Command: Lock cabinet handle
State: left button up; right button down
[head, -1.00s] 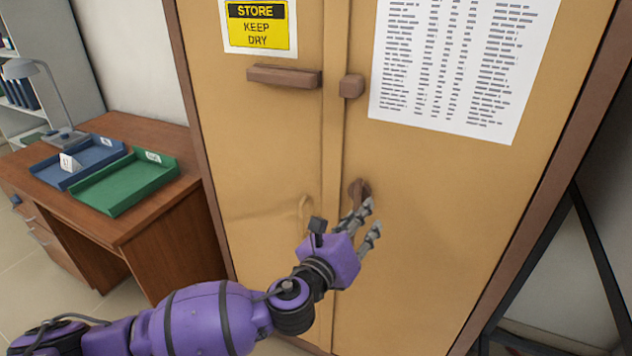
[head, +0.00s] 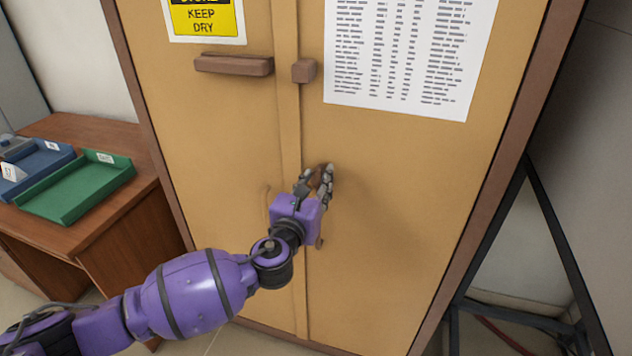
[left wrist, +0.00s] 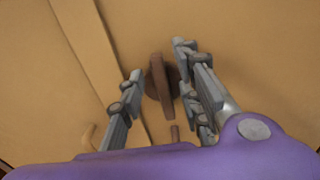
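The tan cabinet (head: 400,215) fills the middle of the head view, with a vertical seam left of its centre. Its brown turning handle (head: 317,173) is mostly hidden there by my left gripper (head: 316,178). The left wrist view shows the handle (left wrist: 162,88) as a nearly upright, slightly tilted bar on a round base. My left gripper (left wrist: 160,62) is open there, with one finger left of the bar and the others right of it. Gaps show on both sides of the bar; I see no grip. My right gripper is not in view.
A brown horizontal bar (head: 233,65) and a small brown block (head: 303,70) sit higher on the cabinet. A desk (head: 95,215) with a green tray (head: 75,190) and a blue tray (head: 45,165) stands at left. A black frame (head: 490,235) stands at right.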

pick_arm(q)
grip_shut()
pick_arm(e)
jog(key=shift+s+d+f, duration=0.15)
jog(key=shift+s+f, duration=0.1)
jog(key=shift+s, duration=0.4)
